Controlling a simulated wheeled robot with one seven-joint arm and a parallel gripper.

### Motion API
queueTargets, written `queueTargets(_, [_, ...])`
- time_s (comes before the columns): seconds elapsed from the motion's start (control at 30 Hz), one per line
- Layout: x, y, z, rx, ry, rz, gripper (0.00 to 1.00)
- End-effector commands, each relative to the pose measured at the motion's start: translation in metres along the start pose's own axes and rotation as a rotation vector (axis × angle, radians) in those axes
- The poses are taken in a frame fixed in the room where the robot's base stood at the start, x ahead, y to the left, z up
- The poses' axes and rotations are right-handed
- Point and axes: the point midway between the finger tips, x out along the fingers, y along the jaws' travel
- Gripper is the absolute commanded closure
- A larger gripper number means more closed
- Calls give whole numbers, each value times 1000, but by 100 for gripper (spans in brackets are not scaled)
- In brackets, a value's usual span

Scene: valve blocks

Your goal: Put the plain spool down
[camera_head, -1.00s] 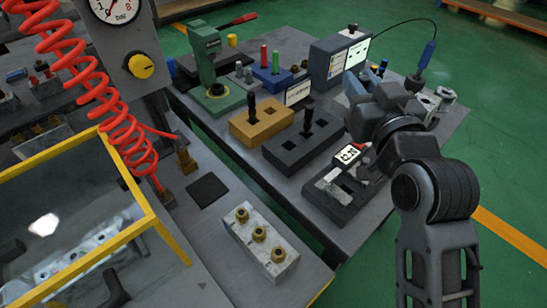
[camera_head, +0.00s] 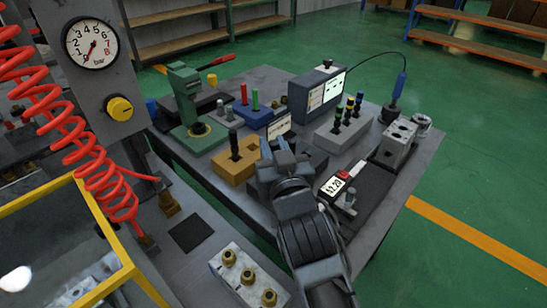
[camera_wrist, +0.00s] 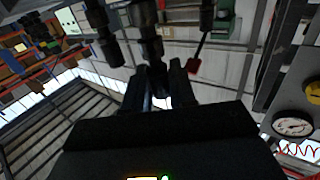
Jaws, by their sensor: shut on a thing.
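My gripper (camera_head: 276,156) is over the dark two-hole block (camera_head: 318,160) and hides most of it. In the wrist view its two fingers (camera_wrist: 158,85) are shut on a dark plain spool (camera_wrist: 151,45), which stands out between them. In the head view the held spool is hidden behind the gripper, so I cannot tell whether its end touches the block. Another black spool (camera_head: 235,145) stands upright in the tan block (camera_head: 228,170), left of my gripper.
A grey rack (camera_head: 332,135) of spools with coloured bands stands behind, right of my gripper. A boxy instrument with a screen (camera_head: 336,84) and a green press (camera_head: 186,95) are at the back.

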Motion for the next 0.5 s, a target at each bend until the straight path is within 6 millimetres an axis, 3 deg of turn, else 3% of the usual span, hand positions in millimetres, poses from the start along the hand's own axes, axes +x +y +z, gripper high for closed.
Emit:
queueTargets(0.17, [0, -1, 24, -2, -1, -2, 100])
queueTargets(0.5, [0, 0, 27, -1, 1, 0, 100])
